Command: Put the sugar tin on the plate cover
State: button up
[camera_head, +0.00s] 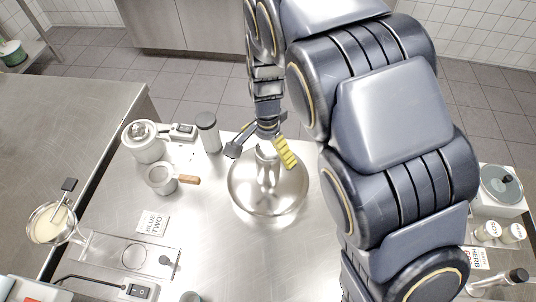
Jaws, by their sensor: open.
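The plate cover (245,198) appears as a wide, shiny steel round on the steel worktop, near the middle of the view. My gripper (262,152) is above its far part, with a dark finger on the left and a yellow-padded finger on the right, spread apart. A small pale, shiny shape (267,153) shows between the fingers over the cover. I cannot tell whether it is the sugar tin, the cover's knob or a reflection. No readable label marks the sugar tin. Whether the fingers touch anything is unclear.
Left of the cover stand a grey canister with a dark top (208,133), a lidded steel pot (145,148) and a wooden-handled cup (162,180). A label card (152,222) and a clear tray (150,258) lie nearer. Labelled jars (487,231) stand at right.

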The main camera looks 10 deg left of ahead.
notch_tip(320, 180, up, 8)
jog(key=shift+r, duration=0.2)
jog(key=s+d+r+n, duration=0.3)
jog(key=s+d+r, duration=0.3)
jog(key=s+d, duration=0.45)
jog(key=s+d+n+g, duration=0.1)
jog(key=s+d+n, duration=0.3)
jog(key=s, duration=0.8)
jog(key=shift+s+d+r+g, duration=0.2)
jog(key=shift+s+d+g, duration=0.15)
jog(key=shift+d, duration=0.5)
